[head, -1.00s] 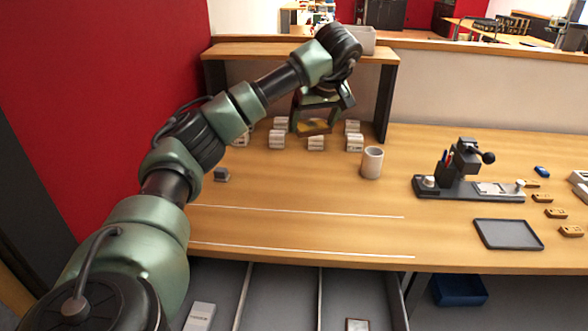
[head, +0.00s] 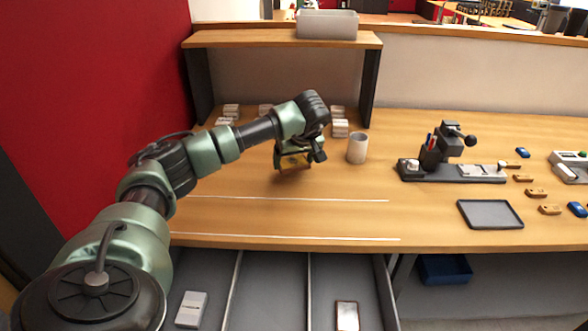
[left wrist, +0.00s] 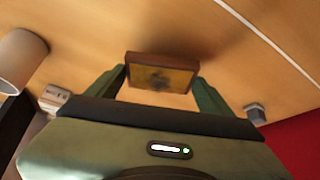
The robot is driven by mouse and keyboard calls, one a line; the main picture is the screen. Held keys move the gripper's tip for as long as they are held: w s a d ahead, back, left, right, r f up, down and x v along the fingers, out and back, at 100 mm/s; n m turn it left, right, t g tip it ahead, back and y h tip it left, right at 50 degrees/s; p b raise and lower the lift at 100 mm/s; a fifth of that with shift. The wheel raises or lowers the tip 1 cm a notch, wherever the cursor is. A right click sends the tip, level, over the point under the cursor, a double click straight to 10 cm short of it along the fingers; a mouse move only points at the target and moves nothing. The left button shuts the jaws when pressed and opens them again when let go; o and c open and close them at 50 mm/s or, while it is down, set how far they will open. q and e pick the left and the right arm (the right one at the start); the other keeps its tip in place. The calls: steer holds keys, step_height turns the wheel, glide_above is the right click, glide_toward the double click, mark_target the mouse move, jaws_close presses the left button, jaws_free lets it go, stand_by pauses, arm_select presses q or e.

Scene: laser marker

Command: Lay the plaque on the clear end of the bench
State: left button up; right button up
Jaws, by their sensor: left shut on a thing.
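The plaque (head: 294,161), a small brown block with a golden face, is in my left gripper (head: 291,166). The left wrist view shows the plaque (left wrist: 160,76) between the two green fingers, which are shut on its sides. The gripper holds it over the bench (head: 345,220), in front of the shelf and left of the mug; the exact height is hard to tell. The bench's left end has two white lines (head: 290,199) across bare wood, nearer the front than the plaque. My right gripper is not in view.
A mug (head: 357,148) stands just right of my left gripper. Small white boxes (head: 340,128) sit under the shelf (head: 275,39). A marking machine (head: 450,165) and grey tray (head: 490,214) are to the right. An open drawer (head: 270,290) lies below the front edge.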

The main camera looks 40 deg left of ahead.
mark_target(295, 166)
arm_select(q)
steer(key=shift+f, duration=1.85)
steer(key=shift+f, duration=0.1)
steer(key=o, duration=1.3)
steer(key=v, duration=1.2)
steer(key=shift+r, duration=0.2)
